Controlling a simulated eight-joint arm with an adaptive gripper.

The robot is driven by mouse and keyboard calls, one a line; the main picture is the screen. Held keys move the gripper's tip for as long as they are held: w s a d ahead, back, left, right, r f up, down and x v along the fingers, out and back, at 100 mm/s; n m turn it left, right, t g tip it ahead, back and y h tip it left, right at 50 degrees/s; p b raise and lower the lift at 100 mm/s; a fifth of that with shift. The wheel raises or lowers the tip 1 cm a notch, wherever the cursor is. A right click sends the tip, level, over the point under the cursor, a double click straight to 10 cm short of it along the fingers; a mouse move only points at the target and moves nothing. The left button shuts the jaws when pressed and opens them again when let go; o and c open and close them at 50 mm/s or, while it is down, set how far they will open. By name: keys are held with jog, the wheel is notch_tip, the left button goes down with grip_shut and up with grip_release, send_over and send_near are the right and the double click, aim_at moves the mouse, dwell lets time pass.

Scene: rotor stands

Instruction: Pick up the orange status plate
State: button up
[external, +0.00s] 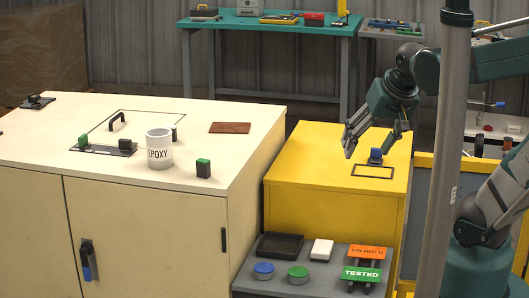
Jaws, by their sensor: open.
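The orange status plate (369,252) sits on a dark stand at the right of the low grey shelf, and its lettering is too small to read surely. A green plate marked TESTED (361,274) is just in front of it and lower. My gripper (372,142) is open and empty above the yellow cabinet, up and behind the orange plate and well apart from it.
The grey shelf (325,287) also holds a black tray (279,246), a white block (321,250), a blue-topped tin (263,271) and a green-topped tin (298,275). The yellow cabinet (310,165) rises behind it, with a small blue-and-dark item (375,157) on top. A grey post (452,150) stands right.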

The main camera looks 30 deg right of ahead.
jog(key=w+d+f+m+g, duration=0.3)
jog(key=w+f+m, duration=0.2)
jog(key=f+m, duration=0.6)
jog(key=m+g+b, duration=0.1)
jog(key=m+g, duration=0.2)
jog(key=m, duration=0.9)
send_over(362, 250)
notch_tip(362, 250, down, 15)
jog(key=shift+s+r, duration=0.15)
jog(key=shift+r, duration=0.05)
jog(key=shift+a, duration=0.1)
jog(key=shift+f+b, duration=0.45)
jog(key=shift+f, duration=0.85)
jog(key=shift+f, duration=0.1)
jog(key=shift+f+b, duration=1.1)
jog(key=shift+f, duration=1.4)
jog(key=shift+f+b, duration=0.25)
jog(key=shift+b, duration=0.1)
jog(key=shift+c, duration=0.6)
